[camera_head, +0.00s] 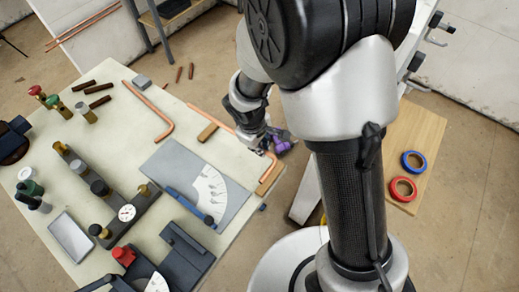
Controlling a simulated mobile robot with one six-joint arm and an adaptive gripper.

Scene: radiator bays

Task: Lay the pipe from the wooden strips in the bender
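A copper pipe (212,120) lies across two wooden strips, one (208,132) near the table's middle and one (268,178) near its right edge. The pipe's near end is bent and reaches the right strip. My gripper (270,143) is low over the pipe's right part, at the table's right edge. My arm hides part of the pipe, and I cannot tell whether the fingers are open or shut, or touch it. A grey plate with a white degree scale and blue lever, seemingly the bender (232,204), lies left of the right strip.
Another bent copper pipe (150,108) lies farther back. A dark rail with knobs and a gauge (127,212) stands on the left. A dark device with a red knob (123,256) is at the front. Red and blue rings (403,188) lie on a wooden board at right.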

